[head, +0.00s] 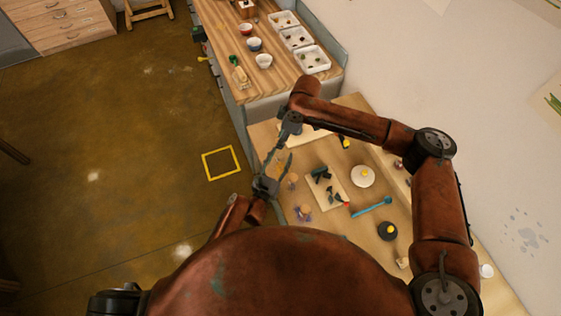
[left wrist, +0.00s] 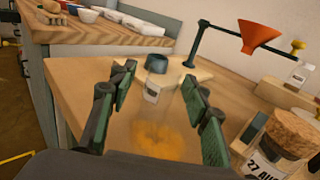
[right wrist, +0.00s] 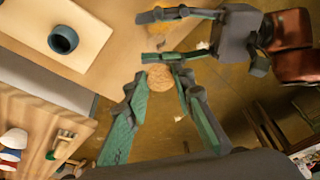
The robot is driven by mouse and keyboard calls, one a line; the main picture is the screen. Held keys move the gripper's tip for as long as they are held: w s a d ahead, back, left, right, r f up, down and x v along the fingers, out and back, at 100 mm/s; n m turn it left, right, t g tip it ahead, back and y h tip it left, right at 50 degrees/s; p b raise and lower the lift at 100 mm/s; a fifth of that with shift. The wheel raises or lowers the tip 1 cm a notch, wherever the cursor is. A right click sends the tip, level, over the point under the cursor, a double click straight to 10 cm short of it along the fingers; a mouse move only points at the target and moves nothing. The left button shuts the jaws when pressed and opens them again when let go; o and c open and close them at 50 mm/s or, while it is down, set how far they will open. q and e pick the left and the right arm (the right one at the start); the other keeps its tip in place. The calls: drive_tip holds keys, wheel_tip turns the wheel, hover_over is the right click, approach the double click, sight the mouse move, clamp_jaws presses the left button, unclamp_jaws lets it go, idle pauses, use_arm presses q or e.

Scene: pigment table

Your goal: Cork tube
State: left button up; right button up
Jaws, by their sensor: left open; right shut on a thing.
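A round tan cork (right wrist: 160,76) sits between the fingertips of my right gripper (right wrist: 160,82), which is shut on it. My left gripper (left wrist: 157,85) is open, its fingers apart. A faint clear tube with a pale label (left wrist: 152,92) and orange pigment (left wrist: 155,137) shows between them; its outline is hard to make out. In the head view the right gripper (head: 267,163) points down toward the left gripper (head: 280,168); the tube and cork cannot be made out there.
A corked jar (left wrist: 290,135) labelled 27 AUG stands close at right of the left wrist view. An orange funnel (left wrist: 262,34) hangs on a dark stand. A dark mortar (right wrist: 63,39) stands on a pale board. A blue tool (head: 372,207) lies on the table.

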use_arm(q)
drive_tip(key=shift+w+f, duration=0.15)
drive_tip(key=shift+w, duration=0.05)
drive_tip(key=shift+s+r, duration=0.3)
drive_tip(key=shift+s, duration=0.2)
drive_tip(key=c, duration=0.5)
drive_tip(key=shift+w+f, duration=0.2)
drive_tip(key=shift+w, duration=0.1)
drive_tip(key=c, duration=0.3)
drive_tip(key=shift+s+r, duration=0.1)
drive_tip(key=shift+s, duration=0.05)
clamp_jaws()
